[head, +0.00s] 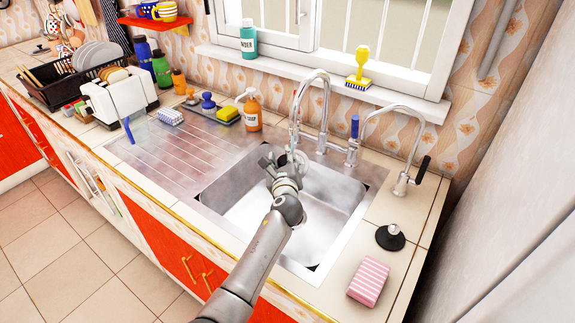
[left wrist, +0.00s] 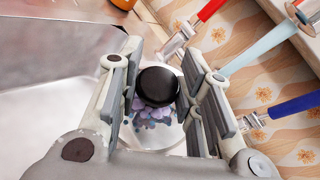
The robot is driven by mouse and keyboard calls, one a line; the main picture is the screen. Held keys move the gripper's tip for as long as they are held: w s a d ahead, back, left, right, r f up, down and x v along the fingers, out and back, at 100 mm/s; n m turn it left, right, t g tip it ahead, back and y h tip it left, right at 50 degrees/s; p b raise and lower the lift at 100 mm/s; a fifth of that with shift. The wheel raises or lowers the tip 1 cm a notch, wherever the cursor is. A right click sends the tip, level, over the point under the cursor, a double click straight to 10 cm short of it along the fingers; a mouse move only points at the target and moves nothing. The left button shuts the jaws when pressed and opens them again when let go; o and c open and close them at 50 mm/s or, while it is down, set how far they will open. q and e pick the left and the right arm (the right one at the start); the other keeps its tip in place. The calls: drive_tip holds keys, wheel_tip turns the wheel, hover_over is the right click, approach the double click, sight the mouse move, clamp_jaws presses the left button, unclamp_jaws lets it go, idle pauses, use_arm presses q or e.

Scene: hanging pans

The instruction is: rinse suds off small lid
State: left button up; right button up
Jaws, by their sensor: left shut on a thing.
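The small lid (left wrist: 165,136) is a pale disc with a round black knob (left wrist: 157,86). Purple and bluish suds (left wrist: 150,112) lie on it beside the knob. My left gripper (left wrist: 157,65) is shut on the lid by its knob, between the two fingers. In the head view my left gripper (head: 280,163) is over the sink (head: 335,190), near the tap spout; the lid is mostly hidden there. The silver tap (head: 322,110) arches above. In the left wrist view, a pale blue water stream (left wrist: 262,53) runs from the spout (left wrist: 303,12) toward the right finger. My right gripper is out of view.
A second, thinner tap (head: 410,145) stands right of the sink. A black plug-like disc (head: 390,237) and a pink striped sponge (head: 368,281) lie on the right counter. An orange soap bottle (head: 251,112) stands behind the drainboard (head: 190,145), which is mostly clear.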

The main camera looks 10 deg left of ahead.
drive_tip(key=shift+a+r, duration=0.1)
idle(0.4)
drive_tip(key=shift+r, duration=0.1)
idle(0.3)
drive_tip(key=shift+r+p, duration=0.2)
drive_tip(key=shift+p, duration=0.15)
idle(0.5)
idle(0.4)
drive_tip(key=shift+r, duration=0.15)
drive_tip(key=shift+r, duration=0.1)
idle(0.4)
